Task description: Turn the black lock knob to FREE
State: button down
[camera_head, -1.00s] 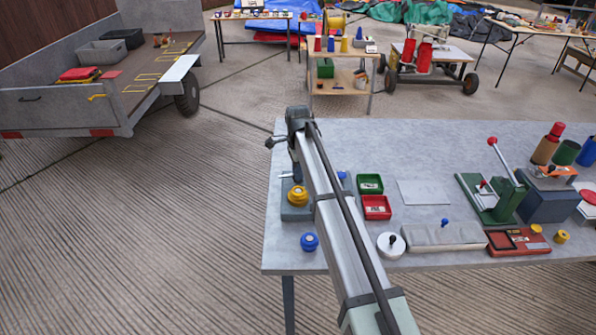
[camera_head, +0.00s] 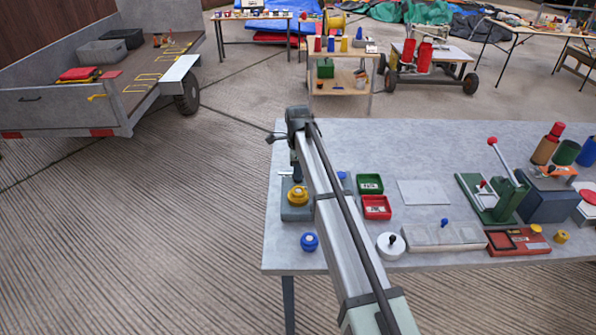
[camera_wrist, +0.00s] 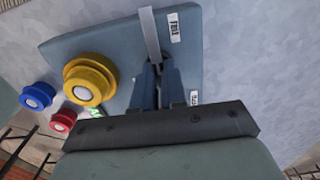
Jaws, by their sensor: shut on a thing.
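The blue-grey base plate (camera_wrist: 75,38) carries a large yellow knob (camera_wrist: 90,78). In the head view the plate (camera_head: 298,214) sits at the left of the grey table, with the yellow knob (camera_head: 297,196) on it. My gripper (camera_wrist: 160,80) is shut over the plate, beside the yellow knob; the black lock knob between its fingers is mostly hidden. A pale grey bar (camera_wrist: 150,35) extends from the fingertips toward a white label (camera_wrist: 173,28) that seems to read FREE. Another white label (camera_wrist: 194,97) is partly hidden by my gripper. In the head view my arm partly covers this spot.
A blue knob (camera_head: 309,241) stands in front of the plate. Green (camera_head: 370,184) and red (camera_head: 376,207) trays lie right of my arm, with a white round piece (camera_head: 390,246) nearer. A green lever press (camera_head: 495,195) stands farther right. The table's left edge is close to the plate.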

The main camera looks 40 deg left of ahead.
jog(key=c, duration=1.2)
grip_release()
notch_tip(320, 180, up, 14)
jog(key=shift+f, duration=0.1)
jog(key=shift+w, duration=0.1)
